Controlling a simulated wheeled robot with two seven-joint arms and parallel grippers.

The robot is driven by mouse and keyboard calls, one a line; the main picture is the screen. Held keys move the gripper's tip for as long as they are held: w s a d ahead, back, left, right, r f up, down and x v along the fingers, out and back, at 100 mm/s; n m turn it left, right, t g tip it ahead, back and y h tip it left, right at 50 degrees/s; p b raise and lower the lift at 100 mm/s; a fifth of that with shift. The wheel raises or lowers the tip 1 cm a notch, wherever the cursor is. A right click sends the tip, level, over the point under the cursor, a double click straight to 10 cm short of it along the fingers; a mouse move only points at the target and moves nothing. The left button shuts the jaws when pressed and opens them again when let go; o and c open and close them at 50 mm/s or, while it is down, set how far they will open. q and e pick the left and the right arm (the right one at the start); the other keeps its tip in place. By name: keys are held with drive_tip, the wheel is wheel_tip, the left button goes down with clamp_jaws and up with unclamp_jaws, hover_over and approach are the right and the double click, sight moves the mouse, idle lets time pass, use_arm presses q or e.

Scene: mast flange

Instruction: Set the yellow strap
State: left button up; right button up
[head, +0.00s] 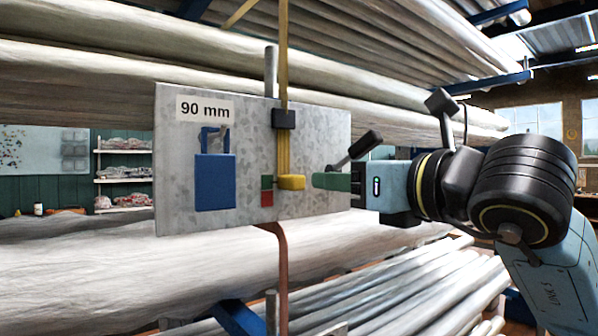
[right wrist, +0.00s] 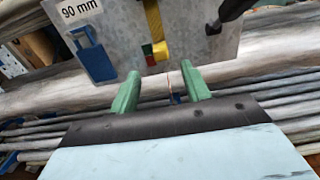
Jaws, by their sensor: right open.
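The yellow strap (head: 284,55) hangs down over a grey metal plate (head: 328,125), passes a black buckle (head: 284,118) and ends in a thick yellow tab (head: 291,182). The strap (right wrist: 153,20) and its tab (right wrist: 161,50) also show in the right wrist view. A red and green marker (head: 267,191) sits just left of the tab. My right gripper (head: 322,181) has green fingers pointing at the plate, right of the tab. In the right wrist view its fingers (right wrist: 158,88) are apart with nothing between them, below the tab in the picture. My left gripper is out of view.
The plate carries a "90 mm" label (head: 205,108), a blue padlock-shaped block (head: 215,181) and a black-knobbed lever (head: 366,145) close above my right fingers. A brown strap (head: 281,265) hangs below. Wrapped rolls (head: 100,265) and pipes (head: 400,290) lie behind.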

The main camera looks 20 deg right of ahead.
sight(299, 177)
drive_tip(key=p+x, duration=0.3)
drive_tip(key=x, duration=0.6)
drive_tip(key=shift+w, duration=0.25)
drive_tip(key=shift+w+a, duration=0.25)
drive_tip(key=shift+w, duration=0.15)
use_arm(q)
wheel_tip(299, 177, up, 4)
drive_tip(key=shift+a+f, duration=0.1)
